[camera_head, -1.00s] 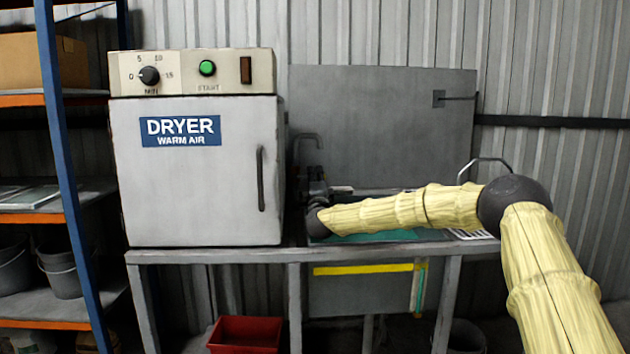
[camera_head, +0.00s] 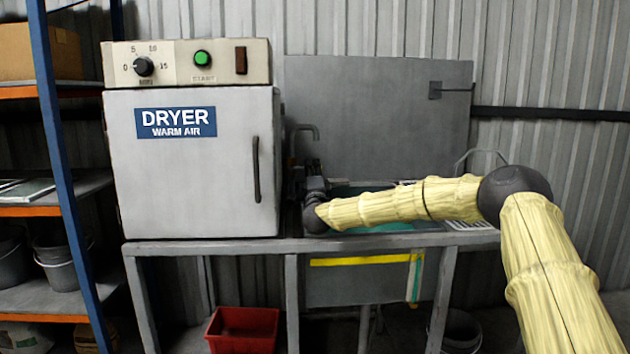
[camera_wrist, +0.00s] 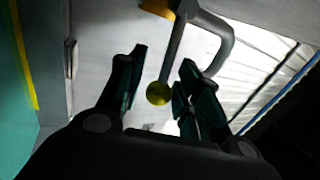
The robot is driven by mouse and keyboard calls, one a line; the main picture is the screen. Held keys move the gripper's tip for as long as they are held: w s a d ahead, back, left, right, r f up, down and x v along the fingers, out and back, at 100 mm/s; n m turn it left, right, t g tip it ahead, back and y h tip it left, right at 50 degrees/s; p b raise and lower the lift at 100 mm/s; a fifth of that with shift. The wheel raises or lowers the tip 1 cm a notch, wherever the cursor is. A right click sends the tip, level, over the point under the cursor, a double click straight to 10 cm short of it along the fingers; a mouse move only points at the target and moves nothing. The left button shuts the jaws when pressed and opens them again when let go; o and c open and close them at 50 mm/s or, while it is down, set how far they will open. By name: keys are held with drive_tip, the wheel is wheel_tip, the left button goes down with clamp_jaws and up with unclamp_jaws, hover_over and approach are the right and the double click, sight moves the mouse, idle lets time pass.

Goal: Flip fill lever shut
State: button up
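The fill lever is a thin grey rod ending in a round yellow knob (camera_wrist: 158,94) in the wrist view. It hangs from a fitting with a yellow part (camera_wrist: 156,8). My gripper (camera_wrist: 163,68) is open, with its two dark fingers on either side of the knob. The right finger is close to the knob; I cannot tell whether they touch. In the head view my gripper (camera_head: 314,186) is small and dark beside the tap (camera_head: 303,130), and the lever cannot be made out there.
The dryer (camera_head: 190,190) stands close on the left of my gripper. The sink (camera_head: 350,288) lies below my forearm, with a teal interior (camera_head: 395,227). A grey panel (camera_head: 385,110) stands behind it. A curved grey pipe (camera_wrist: 216,45) is near the fingers. A red bin (camera_head: 243,330) is under the bench.

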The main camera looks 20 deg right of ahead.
drive_tip(key=s+a, duration=0.3)
drive_tip(key=s, duration=1)
drive_tip(key=shift+a+f, duration=0.35)
